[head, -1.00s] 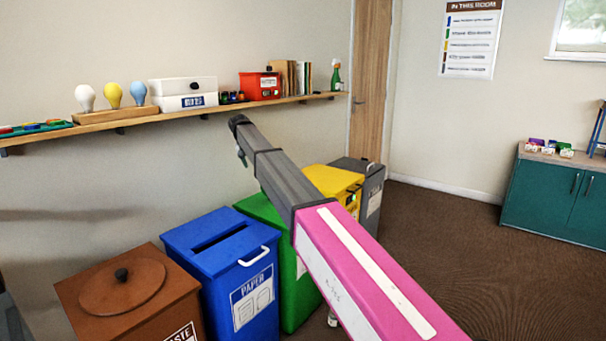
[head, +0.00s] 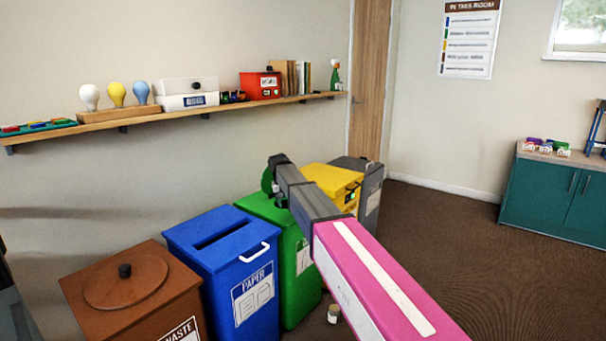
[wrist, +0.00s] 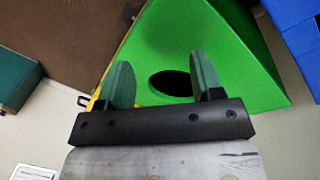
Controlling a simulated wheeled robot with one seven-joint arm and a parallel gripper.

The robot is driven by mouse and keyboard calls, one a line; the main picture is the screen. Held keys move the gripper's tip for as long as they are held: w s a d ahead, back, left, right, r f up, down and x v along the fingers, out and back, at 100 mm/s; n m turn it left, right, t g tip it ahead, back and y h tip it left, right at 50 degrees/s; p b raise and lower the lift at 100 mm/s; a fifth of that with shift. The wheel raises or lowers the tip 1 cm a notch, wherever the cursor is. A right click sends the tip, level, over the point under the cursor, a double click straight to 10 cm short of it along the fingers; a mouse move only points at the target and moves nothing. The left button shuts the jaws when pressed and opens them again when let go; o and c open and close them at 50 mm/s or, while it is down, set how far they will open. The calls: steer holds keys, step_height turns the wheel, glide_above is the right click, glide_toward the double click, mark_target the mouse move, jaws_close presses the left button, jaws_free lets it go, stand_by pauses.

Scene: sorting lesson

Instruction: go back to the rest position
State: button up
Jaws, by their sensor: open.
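My gripper (wrist: 160,82) is open and empty in the wrist view, its two greenish fingers spread apart. Beyond the fingers is the green bin (wrist: 235,50) with a dark round hole in its top. In the head view my pink and grey arm reaches forward from the lower right, and its far end is over the green bin (head: 296,258). The fingers are small there and partly hidden by the arm. I cannot tell the exact height above the lid.
The brown bin (head: 150,318) and blue paper bin (head: 205,262) stand left of the green one. The yellow bin (head: 325,175) and grey bin (head: 374,190) stand right. A wall shelf (head: 170,115) runs behind. Carpet is open at right, before a teal cabinet (head: 545,200). A small jar (head: 333,314) is on the floor.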

steer(key=s+d+f, duration=0.6)
steer(key=s+d, duration=0.2)
steer(key=s, duration=0.3)
steer(key=s+d+f+m+y, duration=0.1)
steer(key=s+d+f, duration=0.6)
steer(key=s, duration=0.5)
steer(key=s+d+f+g+y, duration=0.1)
steer(key=s+d+f, duration=0.5)
steer(key=s+d, duration=0.4)
steer(key=shift+s+d+f+m, duration=0.25)
steer(key=shift+s+f+m, duration=0.15)
steer(key=shift+s, duration=0.65)
